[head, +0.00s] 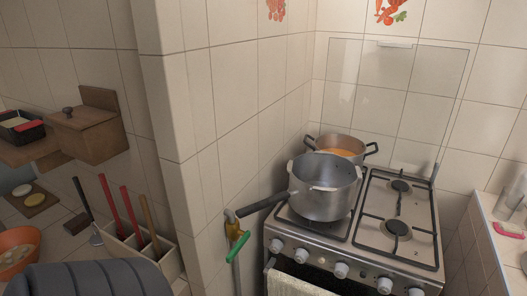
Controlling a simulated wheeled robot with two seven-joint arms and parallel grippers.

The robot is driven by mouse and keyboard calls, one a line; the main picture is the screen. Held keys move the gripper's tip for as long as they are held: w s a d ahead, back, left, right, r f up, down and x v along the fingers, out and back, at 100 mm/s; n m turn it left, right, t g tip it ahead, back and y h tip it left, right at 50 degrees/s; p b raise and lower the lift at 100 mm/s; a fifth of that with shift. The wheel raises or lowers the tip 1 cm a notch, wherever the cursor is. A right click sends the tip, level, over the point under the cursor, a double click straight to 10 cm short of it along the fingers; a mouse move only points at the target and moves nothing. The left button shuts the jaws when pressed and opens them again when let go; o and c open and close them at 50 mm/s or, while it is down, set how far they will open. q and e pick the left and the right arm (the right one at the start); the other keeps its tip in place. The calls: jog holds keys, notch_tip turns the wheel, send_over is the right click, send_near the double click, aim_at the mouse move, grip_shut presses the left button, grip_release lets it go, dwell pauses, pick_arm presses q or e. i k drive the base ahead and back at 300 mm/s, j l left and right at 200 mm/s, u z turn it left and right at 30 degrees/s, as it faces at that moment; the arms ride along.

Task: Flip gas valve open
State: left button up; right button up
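The gas valve (232,228) is a yellow fitting on a grey vertical pipe (236,277) by the wall, just left of the stove. Its green handle (238,247) slants from upper right to lower left, at an angle to the pipe. The long dark handle of the large pot passes just above and beside the valve. Neither of my grippers shows in the head view. Nothing visible is touching the valve.
A pale towel (300,285) hangs at the stove's front. A box of long-handled tools (170,266) stands left of the wall corner.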

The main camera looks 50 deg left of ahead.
aim_at(239, 245)
jog(key=u, duration=1.6)
